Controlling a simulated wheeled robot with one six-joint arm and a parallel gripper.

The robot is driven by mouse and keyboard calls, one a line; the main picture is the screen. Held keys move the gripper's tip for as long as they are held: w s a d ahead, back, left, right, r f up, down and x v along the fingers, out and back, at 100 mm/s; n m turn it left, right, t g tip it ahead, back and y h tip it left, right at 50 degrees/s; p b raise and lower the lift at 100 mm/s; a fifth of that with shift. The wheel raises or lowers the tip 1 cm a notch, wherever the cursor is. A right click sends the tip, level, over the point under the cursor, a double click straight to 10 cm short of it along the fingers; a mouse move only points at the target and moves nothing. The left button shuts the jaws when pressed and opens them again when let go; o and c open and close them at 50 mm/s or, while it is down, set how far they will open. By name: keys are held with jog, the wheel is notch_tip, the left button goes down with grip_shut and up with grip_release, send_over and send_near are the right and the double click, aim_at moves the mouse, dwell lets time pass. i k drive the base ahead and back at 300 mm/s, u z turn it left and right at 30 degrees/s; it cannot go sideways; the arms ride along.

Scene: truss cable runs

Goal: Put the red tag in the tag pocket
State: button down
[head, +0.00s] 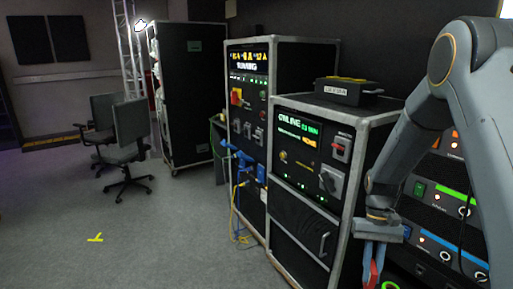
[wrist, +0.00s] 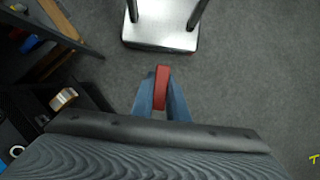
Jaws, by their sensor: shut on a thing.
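My gripper (head: 373,268) is low at the right in the head view, in front of the rack cabinets. It points down and is shut on the red tag (head: 373,275). In the wrist view the red tag (wrist: 162,88) is held between the two blue-grey fingers of my gripper (wrist: 161,98), above the grey floor. I cannot make out the tag pocket for certain in either view.
A cabinet with a lit panel (head: 300,150) stands left of my arm, with a black box (head: 348,92) on top. A taller control cabinet (head: 248,100) is behind it. Office chairs (head: 130,140) stand far left. Open floor (head: 150,235) lies at left.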

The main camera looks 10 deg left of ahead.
aim_at(227, 114)
jog(key=z, duration=0.3)
jog(key=k, duration=0.2)
jog(key=u, duration=1.45)
jog(key=i, duration=1.4)
jog(key=u, duration=0.85)
jog(key=i, duration=3)
jog(key=z, duration=0.45)
jog(key=i, duration=1.2)
jog(key=z, duration=1.75)
jog(key=i, duration=0.85)
jog(key=z, duration=0.65)
